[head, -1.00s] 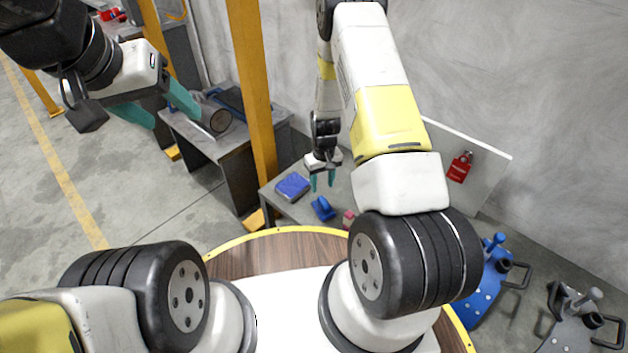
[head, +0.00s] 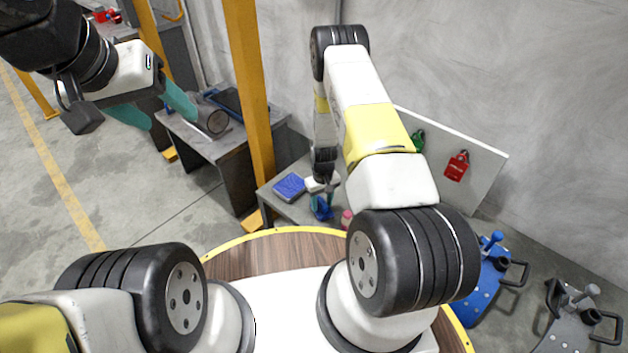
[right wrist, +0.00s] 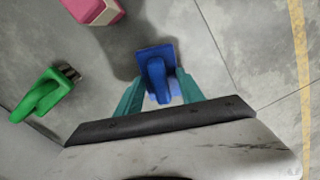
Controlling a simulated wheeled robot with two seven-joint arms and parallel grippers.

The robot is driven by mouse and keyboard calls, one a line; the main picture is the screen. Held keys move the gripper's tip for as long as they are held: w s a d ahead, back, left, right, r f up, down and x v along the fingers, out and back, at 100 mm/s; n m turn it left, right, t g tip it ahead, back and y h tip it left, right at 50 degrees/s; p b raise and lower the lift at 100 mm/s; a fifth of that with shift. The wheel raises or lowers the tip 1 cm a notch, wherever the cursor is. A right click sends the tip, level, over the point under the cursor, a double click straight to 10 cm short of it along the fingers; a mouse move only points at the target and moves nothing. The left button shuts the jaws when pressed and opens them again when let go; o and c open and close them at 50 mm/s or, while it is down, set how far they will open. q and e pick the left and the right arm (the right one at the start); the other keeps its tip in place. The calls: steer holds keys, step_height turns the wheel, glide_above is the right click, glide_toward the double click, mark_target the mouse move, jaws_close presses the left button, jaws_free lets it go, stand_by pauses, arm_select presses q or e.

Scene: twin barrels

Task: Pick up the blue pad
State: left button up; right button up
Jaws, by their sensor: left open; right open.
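A blue pad with a raised handle-like part (right wrist: 155,60) lies between the two teal fingers of my right gripper (right wrist: 161,76) in the right wrist view. The fingers are open, one on each side of it; I cannot tell whether they touch it. In the head view, the blue pad (head: 320,208) is on the small grey table, partly covered by my right gripper (head: 324,195). My left gripper (head: 172,114) is open and empty, high at the upper left, far from the pad.
A flat blue item (head: 289,187) lies left of the pad on the grey table (head: 272,199). A pink block (right wrist: 92,8) and a green handled item (right wrist: 45,95) are near the pad. A yellow post (head: 250,100) and a white board (head: 478,190) stand close by.

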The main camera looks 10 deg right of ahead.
mark_target(322, 201)
jaws_close()
steer(key=shift+r, duration=0.1)
steer(key=shift+r, duration=0.6)
step_height(322, 201, up, 2)
steer(key=shift+r, duration=0.2)
steer(key=s+a+r, duration=0.1)
steer(key=s+a, duration=0.1)
steer(key=s, duration=1.4)
steer(key=shift+r, duration=0.15)
steer(key=c, duration=0.7)
jaws_free()
jaws_close()
